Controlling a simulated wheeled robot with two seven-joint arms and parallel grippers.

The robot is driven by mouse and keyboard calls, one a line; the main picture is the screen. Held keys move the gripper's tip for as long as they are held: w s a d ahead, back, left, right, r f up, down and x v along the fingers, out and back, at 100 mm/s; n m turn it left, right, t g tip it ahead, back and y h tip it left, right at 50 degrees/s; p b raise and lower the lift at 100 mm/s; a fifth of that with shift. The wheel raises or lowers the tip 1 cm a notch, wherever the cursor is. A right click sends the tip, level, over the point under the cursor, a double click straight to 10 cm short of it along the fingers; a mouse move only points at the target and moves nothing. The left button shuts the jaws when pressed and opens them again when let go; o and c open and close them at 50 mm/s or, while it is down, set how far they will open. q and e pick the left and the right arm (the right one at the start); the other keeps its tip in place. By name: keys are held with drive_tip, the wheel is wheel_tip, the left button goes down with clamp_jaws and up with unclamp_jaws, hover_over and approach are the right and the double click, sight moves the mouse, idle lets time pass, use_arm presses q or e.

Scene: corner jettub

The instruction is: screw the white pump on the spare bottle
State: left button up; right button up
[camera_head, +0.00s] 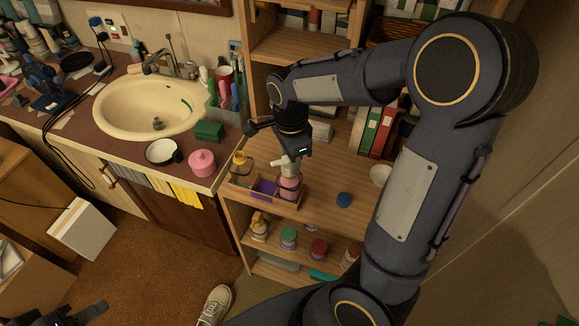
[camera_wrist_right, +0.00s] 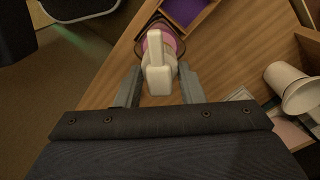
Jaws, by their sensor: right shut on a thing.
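The white pump (camera_head: 291,163) is in my right gripper (camera_head: 292,156), over the mouth of a pink bottle (camera_head: 289,187). The bottle stands upright in the right part of a wooden tray (camera_head: 262,199) on the shelf. In the right wrist view, the white pump (camera_wrist_right: 158,72) lies between the fingers of my right gripper (camera_wrist_right: 158,84), with the pink bottle (camera_wrist_right: 155,42) just beyond it. I cannot tell whether the pump is seated on the threads. My left gripper (camera_head: 88,314) is partly in view at the bottom left, away from the shelf.
A clear bottle with a yellow top (camera_head: 240,162) stands in the tray's left part. A blue lid (camera_head: 343,200) and a white cup (camera_head: 380,175) are on the shelf to the right. Several jars stand on the shelf below. The counter with a sink (camera_head: 120,106) is at left.

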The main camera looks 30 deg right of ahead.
drive_tip(key=m+p, duration=0.1)
drive_tip(key=m, duration=0.3)
drive_tip(key=shift+m, duration=1)
drive_tip(key=shift+p, duration=0.3)
drive_tip(key=shift+a+m+p, duration=0.1)
drive_tip(key=shift+m+p, duration=0.35)
drive_tip(key=shift+m, duration=0.65)
drive_tip(key=m+p, duration=0.1)
drive_tip(key=m, duration=0.1)
drive_tip(key=shift+s+m, duration=0.1)
drive_tip(key=shift+m, duration=0.3)
drive_tip(key=shift+f+m, duration=0.15)
drive_tip(key=shift+m, duration=0.35)
